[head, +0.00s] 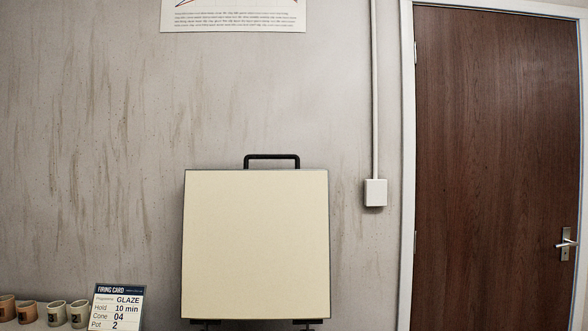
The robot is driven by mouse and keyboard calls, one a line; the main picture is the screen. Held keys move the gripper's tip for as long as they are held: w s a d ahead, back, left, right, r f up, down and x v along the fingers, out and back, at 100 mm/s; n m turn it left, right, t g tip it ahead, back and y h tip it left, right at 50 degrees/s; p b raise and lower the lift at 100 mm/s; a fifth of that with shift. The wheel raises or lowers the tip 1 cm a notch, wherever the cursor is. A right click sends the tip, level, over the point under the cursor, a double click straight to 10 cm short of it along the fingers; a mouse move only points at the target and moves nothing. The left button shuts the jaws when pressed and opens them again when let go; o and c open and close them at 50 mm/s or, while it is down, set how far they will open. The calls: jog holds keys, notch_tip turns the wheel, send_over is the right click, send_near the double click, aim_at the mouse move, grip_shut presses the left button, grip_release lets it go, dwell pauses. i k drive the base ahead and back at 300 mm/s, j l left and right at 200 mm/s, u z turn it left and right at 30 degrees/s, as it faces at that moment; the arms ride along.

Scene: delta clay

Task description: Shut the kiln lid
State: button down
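The kiln lid (256,245) stands raised, nearly upright, in the lower middle of the head view. It is a cream square panel with a dark rim and faces me. A black handle (272,157) sticks up from its top edge. Dark brackets, probably its hinges, show at its bottom edge. The kiln body is below the picture and out of sight. My gripper does not show in this view.
A firing card (117,307) stands left of the lid, reading GLAZE, 10 min, cone 04, pot 2. Several small numbered cups (56,313) stand at the lower left. A stained wall (90,140) is behind. A brown door (495,160) is at the right.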

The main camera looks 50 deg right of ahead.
aim_at(256, 245)
jog(key=l+u, duration=0.2)
jog(key=l, duration=0.9)
jog(key=k+l+u, duration=0.15)
jog(key=l, duration=0.95)
jog(key=i, duration=0.1)
